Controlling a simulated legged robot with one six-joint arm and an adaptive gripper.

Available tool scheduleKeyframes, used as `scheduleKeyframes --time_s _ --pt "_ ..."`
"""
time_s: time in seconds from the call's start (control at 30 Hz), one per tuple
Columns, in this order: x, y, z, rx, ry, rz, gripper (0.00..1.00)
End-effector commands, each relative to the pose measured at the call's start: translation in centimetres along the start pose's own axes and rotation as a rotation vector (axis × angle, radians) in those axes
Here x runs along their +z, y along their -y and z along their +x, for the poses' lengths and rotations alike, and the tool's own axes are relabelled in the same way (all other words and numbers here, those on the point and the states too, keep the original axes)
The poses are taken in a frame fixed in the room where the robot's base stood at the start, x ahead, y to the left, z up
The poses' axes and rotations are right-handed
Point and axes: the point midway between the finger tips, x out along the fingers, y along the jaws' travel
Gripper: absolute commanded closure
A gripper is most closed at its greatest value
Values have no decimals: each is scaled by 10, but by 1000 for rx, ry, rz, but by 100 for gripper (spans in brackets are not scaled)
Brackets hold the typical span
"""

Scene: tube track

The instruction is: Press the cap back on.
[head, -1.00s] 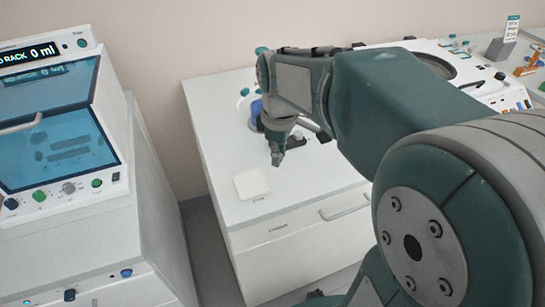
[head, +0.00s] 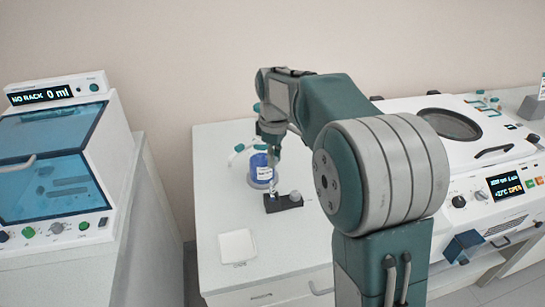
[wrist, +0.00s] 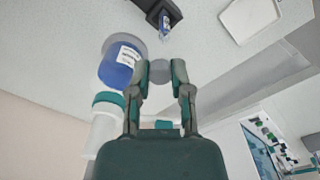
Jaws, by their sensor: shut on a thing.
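My gripper (wrist: 160,72) is shut on a small grey round cap (wrist: 159,74), held between its two fingertips in the wrist view. In the head view my gripper (head: 272,142) hangs above the bench, close over the black holder (head: 285,203). A small tube (wrist: 165,24) with a blue and white label stands in the holder, ahead of the fingertips and apart from the cap in the wrist view. In the head view the tube (head: 272,184) is thin and partly lost against the blue jar behind it. The tube's mouth is too small to make out.
A blue labelled jar (head: 263,172) stands close behind the holder. A white bottle with a teal cap (wrist: 104,125) is near it. A white square tray (head: 237,247) lies at the front of the bench. Machines stand left (head: 58,150) and right (head: 480,170).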

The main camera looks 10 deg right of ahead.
Motion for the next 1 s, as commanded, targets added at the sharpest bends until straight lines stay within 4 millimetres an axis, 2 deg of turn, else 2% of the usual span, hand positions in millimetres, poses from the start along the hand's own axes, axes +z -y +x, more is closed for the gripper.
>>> scheduleKeyframes --time_s 0.5,1.0 --pt "-1 2 41 -1 2 -1 90" --pt "-1 3 46 1 1 -1 90"
